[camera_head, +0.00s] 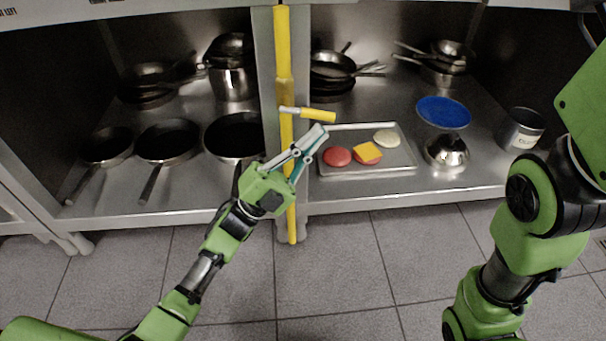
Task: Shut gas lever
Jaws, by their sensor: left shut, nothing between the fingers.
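A yellow gas pipe (283,55) runs vertically in front of the shelf divider. The gas lever (318,115) has a yellow handle and sticks out to the right from the pipe, nearly level and tilted slightly down to the right. My left gripper (316,137) is shut and empty, just below the lever handle and in front of the pipe. Whether its fingertips touch the lever I cannot tell. My right arm shows at the right side, but its gripper is out of view.
A metal tray (398,167) with a tomato slice (337,156), cheese (367,153) and a pale round piece (386,138) lies on the right shelf. A blue plate (443,113), a metal bowl (446,153) and a pot (523,129) stand beside it. Pans (168,141) fill the left shelf. The tiled floor (345,255) in front is clear.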

